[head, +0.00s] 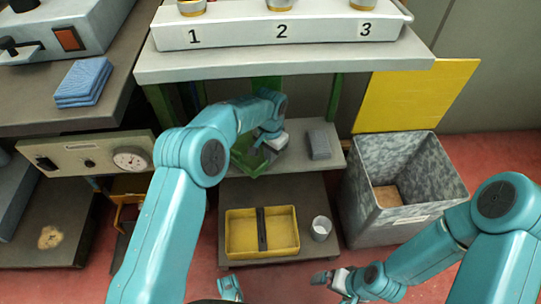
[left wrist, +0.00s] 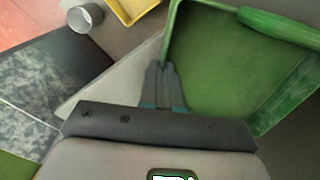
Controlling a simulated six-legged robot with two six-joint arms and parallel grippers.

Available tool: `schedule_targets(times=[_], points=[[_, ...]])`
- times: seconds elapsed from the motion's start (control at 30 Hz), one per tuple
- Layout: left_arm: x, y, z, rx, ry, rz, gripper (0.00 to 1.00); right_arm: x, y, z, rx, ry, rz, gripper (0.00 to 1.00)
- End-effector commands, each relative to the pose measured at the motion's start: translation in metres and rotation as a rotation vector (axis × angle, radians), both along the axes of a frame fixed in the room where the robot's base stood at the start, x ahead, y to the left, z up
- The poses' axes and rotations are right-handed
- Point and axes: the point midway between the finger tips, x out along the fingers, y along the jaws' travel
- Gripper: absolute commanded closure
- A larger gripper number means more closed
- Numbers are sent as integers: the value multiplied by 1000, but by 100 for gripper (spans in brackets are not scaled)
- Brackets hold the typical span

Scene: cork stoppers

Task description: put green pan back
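The green pan (head: 246,160) is at the left part of the middle shelf (head: 290,158), under the numbered bench, partly hidden by my left arm. In the left wrist view the pan (left wrist: 235,60) fills the upper right, with its raised walls and a thick green bar along its far edge. My left gripper (head: 275,146) is at the pan's right side. In the left wrist view its fingers (left wrist: 162,72) are close together at the end of the pan's left wall and look shut on it. Whether the pan rests on the shelf is unclear. My right gripper (head: 326,277) is low at the front, apart from everything, its fingers too small to read.
A grey block (head: 319,145) lies on the middle shelf right of my left gripper. Below stand a yellow divided tray (head: 241,244) and a metal cup (head: 321,228). A speckled bin (head: 383,228) is right. The numbered rack (head: 240,36) is above; blue cloths (head: 84,80) lie left.

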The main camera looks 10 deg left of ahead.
Motion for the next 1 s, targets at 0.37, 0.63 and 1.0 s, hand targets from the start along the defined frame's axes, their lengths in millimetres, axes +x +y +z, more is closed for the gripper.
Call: schedule_targets(times=[0.37, 0.63, 1.0], points=[[0, 0, -2, 0, 0, 0, 72, 0, 0, 0, 0, 0, 1, 0], [0, 0, 1, 0, 0, 0, 72, 0, 0, 1, 0, 1, 1, 0], [0, 0, 59, 0, -2, -1, 72, -5, 4, 23, 4, 8, 18, 0]])
